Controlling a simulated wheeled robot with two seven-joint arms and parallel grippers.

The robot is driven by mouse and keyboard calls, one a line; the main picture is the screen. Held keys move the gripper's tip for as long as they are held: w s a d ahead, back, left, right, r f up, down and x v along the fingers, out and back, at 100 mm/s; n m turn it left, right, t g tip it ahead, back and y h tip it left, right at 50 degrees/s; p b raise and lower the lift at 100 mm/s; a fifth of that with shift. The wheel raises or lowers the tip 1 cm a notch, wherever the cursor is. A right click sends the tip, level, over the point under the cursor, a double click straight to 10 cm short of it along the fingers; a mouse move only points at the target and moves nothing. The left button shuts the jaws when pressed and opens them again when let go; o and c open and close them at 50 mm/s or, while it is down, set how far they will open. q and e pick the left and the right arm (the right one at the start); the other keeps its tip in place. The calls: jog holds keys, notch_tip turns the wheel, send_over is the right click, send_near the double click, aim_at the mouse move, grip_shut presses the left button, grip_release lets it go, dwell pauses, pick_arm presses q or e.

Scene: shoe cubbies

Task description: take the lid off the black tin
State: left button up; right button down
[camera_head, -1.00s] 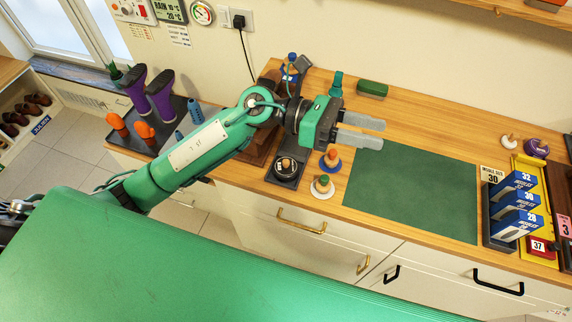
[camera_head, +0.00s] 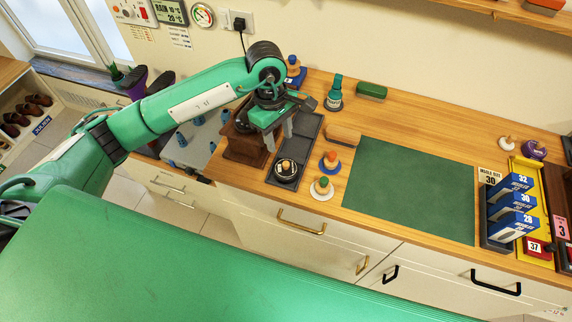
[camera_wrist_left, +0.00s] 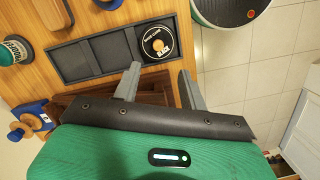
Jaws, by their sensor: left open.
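The black tin (camera_head: 286,169) stands in the front compartment of a dark tray (camera_head: 308,127) on the wooden counter. I cannot make out a seam between lid and body. My left gripper (camera_head: 279,138) is open and points down, just behind and left of the tin in the head view. In the left wrist view its fingertips (camera_wrist_left: 160,70) are apart and empty, with the tin just beyond them. My right gripper is not in view.
A dark wooden box (camera_head: 243,147) stands left of the tray. Two round knobbed items, one orange-topped (camera_head: 330,161) and one green-topped (camera_head: 322,186), sit right of the tin. A wooden brush (camera_head: 343,134) lies behind them. The green mat (camera_head: 412,190) is bare.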

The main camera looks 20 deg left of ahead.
pick_arm(q)
send_over(286, 163)
jog(key=a, duration=0.1)
notch_tip(286, 163, down, 4)
jog(key=shift+a+f+p, duration=0.1)
jog(key=shift+p, duration=0.35)
jog(key=f+p, duration=0.1)
jog(key=f, duration=0.1)
jog(key=d+f+p, duration=0.1)
jog(key=f+p, duration=0.1)
jog(key=shift+f, duration=0.55)
jog(key=shift+c, duration=0.2)
grip_shut()
